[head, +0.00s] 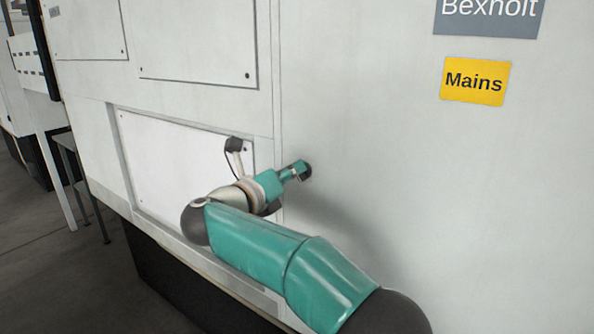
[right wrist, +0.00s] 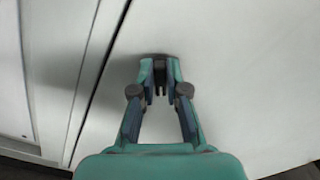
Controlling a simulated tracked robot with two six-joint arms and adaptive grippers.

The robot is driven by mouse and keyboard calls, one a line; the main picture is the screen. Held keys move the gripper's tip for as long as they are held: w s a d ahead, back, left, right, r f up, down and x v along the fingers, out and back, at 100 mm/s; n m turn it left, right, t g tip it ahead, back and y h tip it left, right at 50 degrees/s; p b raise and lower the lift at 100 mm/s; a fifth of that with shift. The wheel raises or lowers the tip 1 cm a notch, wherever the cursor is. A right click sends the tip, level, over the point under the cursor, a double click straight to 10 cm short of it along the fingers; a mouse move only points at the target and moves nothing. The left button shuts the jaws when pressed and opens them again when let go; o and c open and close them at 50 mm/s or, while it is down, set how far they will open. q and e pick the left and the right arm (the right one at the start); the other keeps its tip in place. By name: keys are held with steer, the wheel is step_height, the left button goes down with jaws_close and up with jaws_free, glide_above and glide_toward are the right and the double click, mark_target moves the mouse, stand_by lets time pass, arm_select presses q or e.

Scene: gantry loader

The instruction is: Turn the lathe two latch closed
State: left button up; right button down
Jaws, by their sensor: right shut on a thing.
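The latch (right wrist: 160,73) is a small dark piece on the pale machine panel, at the upper middle of the right wrist view. In the head view its dark round end (head: 307,169) shows just past my right gripper (head: 299,171). My right gripper, which also shows in the right wrist view (right wrist: 160,75), is shut on the latch, with one finger on each side of it. The fingers hide part of the latch, and I cannot tell its exact turn. My left gripper is not in view.
The flat machine front (head: 400,180) carries a yellow "Mains" label (head: 474,81) and a grey "Bexholt" sign (head: 489,17). A recessed white panel (head: 160,170) lies left of the latch. A panel seam (right wrist: 105,75) runs close beside it. Open floor (head: 50,270) shows at lower left.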

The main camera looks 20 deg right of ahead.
steer(key=shift+w+a+f+n+p, duration=0.15)
steer(key=shift+n+p, duration=0.5)
steer(key=shift+n, duration=1.2)
steer(key=shift+a+f+n+p, duration=0.15)
steer(key=shift+n+p, duration=0.45)
steer(key=shift+n, duration=1.3)
steer(key=shift+w+a+f+n+p, duration=0.15)
steer(key=shift+n+p, duration=0.5)
steer(key=shift+n, duration=1.2)
steer(key=shift+d+f, duration=0.1)
steer(key=c, duration=1.2)
jaws_free()
steer(key=v, duration=1.2)
steer(key=shift+f, duration=0.1)
